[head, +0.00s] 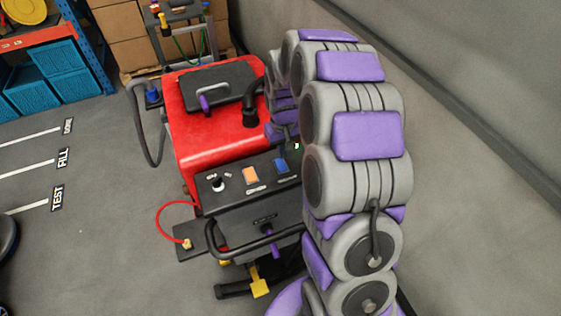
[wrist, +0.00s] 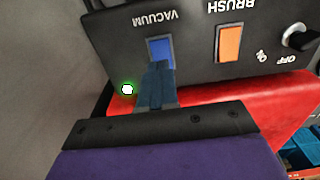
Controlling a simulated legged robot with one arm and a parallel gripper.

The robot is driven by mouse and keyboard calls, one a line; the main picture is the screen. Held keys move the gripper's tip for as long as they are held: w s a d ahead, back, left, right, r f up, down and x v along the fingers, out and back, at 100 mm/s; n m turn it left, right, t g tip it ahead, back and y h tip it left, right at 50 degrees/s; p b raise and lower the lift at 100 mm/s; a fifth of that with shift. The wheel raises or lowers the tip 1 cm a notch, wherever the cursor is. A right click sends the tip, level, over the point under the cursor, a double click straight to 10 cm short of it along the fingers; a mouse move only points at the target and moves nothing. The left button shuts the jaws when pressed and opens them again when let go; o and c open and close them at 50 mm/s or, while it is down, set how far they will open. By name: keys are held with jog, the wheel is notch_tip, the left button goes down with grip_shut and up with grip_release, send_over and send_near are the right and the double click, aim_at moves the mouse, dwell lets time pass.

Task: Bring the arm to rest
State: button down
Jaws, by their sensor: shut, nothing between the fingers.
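My arm curves up from the bottom of the head view and over to the red scrubber (head: 205,140). My gripper (wrist: 157,70) is shut and empty in the wrist view. Its fingertips are at the lower edge of the blue VACUUM switch (wrist: 161,48); I cannot tell whether they touch it. The blue switch also shows in the head view (head: 281,165), on the dark control panel (head: 235,200). A lit green-white lamp (wrist: 127,89) is beside the fingers. In the head view the gripper is hard to make out among my arm links.
An orange BRUSH switch (wrist: 229,42) and a knob (wrist: 298,37) are on the same panel. A wall (head: 460,120) runs close behind my arm on the right. Shelving with blue crates (head: 45,88) stands at upper left.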

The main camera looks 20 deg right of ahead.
jog(key=shift+r, duration=0.7)
jog(key=s+a+r+b, duration=0.2)
jog(key=s+a+b, duration=0.15)
jog(key=s, duration=0.45)
jog(key=s+a+r+b, duration=0.2)
jog(key=s+a, duration=0.2)
jog(key=s, duration=0.5)
jog(key=s+a+f+g+b, duration=0.1)
jog(key=s+b, duration=0.1)
jog(key=s, duration=0.6)
jog(key=s+a+f+b, duration=0.1)
jog(key=s+b, duration=0.1)
jog(key=s, duration=0.7)
jog(key=shift+s+f+g+b, duration=0.25)
jog(key=shift+s+g+b, duration=0.05)
jog(key=shift+g+b, duration=0.1)
jog(key=c, duration=1.8)
grip_release()
